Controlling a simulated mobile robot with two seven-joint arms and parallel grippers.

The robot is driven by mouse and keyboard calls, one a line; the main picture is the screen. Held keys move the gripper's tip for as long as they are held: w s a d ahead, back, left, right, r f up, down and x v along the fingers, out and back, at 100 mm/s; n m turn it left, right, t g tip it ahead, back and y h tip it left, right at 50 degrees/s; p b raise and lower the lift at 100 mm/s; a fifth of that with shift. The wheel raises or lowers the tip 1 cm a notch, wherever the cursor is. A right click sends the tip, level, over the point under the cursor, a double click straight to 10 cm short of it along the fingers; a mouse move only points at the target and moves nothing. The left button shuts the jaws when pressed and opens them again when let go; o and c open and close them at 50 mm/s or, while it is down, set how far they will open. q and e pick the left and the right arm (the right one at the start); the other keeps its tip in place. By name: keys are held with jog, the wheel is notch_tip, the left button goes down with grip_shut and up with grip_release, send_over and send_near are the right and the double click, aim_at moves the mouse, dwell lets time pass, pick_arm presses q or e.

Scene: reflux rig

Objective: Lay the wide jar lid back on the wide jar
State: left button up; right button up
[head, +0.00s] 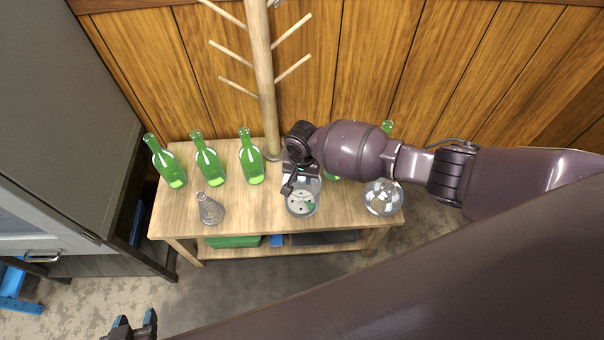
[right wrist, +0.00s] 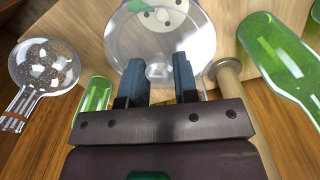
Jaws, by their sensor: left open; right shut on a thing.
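The wide jar (head: 301,207) is clear glass and stands on the wooden table, with white and green bits showing inside. My right gripper (head: 288,187) is over the jar's far left part. In the right wrist view its blue fingers (right wrist: 160,85) are shut on the knob of the clear glass lid (right wrist: 190,45). The lid's round disc spreads out beyond the fingertips, with the jar's contents showing through it. I cannot tell whether the lid touches the jar's rim. My left gripper (head: 135,326) is open and empty at the bottom left, away from the table.
Green bottles (head: 208,164) stand along the table's back left. A conical flask (head: 210,209) is at the front left and a round flask (head: 383,197) at the right end. A wooden peg stand (head: 264,80) rises behind the jar. Clear tabletop (head: 255,207) lies left of the jar.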

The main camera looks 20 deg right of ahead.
jog(key=o, duration=1)
pick_arm(q)
jog(key=shift+a, duration=0.2)
jog(key=shift+d, duration=0.1)
pick_arm(e)
notch_tip(320, 180, up, 9)
jog(key=p, duration=0.5)
jog(key=shift+w+f+p, duration=0.1)
jog(key=shift+f+p, duration=0.1)
jog(key=shift+p, duration=0.15)
jog(key=shift+r+p, duration=0.3)
jog(key=shift+f, duration=0.15)
pick_arm(q)
jog(key=s+r, duration=0.2)
jog(key=r, duration=0.1)
jog(key=shift+a, duration=0.4)
